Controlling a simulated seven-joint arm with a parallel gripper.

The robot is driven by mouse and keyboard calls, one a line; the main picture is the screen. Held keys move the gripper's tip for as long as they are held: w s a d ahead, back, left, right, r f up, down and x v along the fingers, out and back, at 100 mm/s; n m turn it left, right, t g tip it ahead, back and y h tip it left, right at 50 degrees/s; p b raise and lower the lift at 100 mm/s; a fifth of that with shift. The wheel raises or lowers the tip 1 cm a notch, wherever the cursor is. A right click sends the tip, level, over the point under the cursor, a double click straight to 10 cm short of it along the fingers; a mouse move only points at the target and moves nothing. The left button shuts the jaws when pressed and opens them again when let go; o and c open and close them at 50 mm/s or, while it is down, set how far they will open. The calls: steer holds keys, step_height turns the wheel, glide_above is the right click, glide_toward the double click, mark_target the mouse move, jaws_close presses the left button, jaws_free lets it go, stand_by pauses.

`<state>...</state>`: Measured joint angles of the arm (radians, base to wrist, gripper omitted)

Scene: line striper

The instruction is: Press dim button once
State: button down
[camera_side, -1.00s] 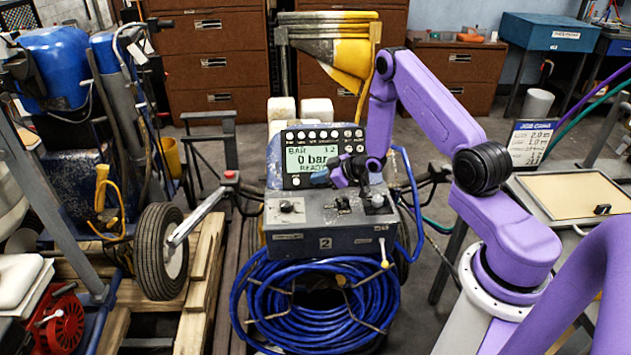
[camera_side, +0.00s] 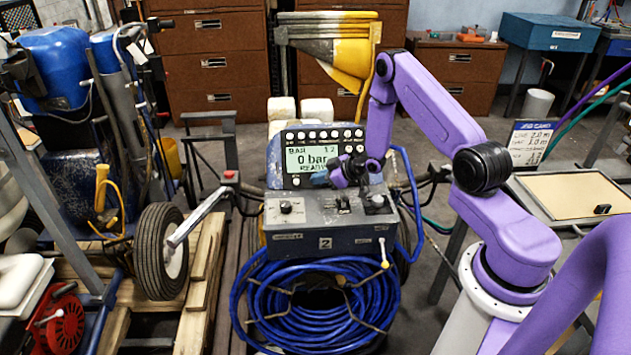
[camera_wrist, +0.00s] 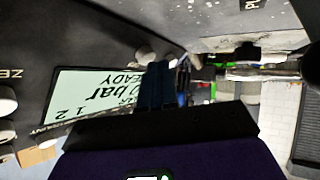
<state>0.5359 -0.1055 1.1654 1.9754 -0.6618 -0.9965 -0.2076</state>
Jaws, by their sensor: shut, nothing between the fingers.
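The control panel (camera_side: 292,180) stands upright on the striper, with a row of white round buttons (camera_side: 322,134) along its top edge. Its lit display (camera_side: 310,158) reads 0 bar and READY. I cannot tell which button is the dim one; the labels are too small. My gripper (camera_side: 332,172) is shut and empty, in front of the panel's lower right part. In the wrist view the dark fingers (camera_wrist: 157,85) overlap the display's edge (camera_wrist: 95,97), and pale round knobs show beside them. I cannot tell whether the fingertips touch the panel.
Below the panel is a grey box with a knob (camera_side: 286,207) and switches (camera_side: 377,200). A coiled blue hose (camera_side: 315,300) hangs below it. A wheel (camera_side: 160,250) stands at left, and a job sign (camera_side: 530,142) is at right.

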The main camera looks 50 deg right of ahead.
steer(key=shift+w+d+f, duration=0.1)
steer(key=shift+f, duration=0.05)
stand_by(0.6)
steer(key=shift+s+a+r, duration=0.45)
steer(key=shift+r, duration=0.15)
steer(key=shift+s+a+r, duration=0.65)
steer(key=shift+r, duration=0.25)
steer(key=shift+s+a+r, duration=0.6)
steer(key=shift+r, duration=0.3)
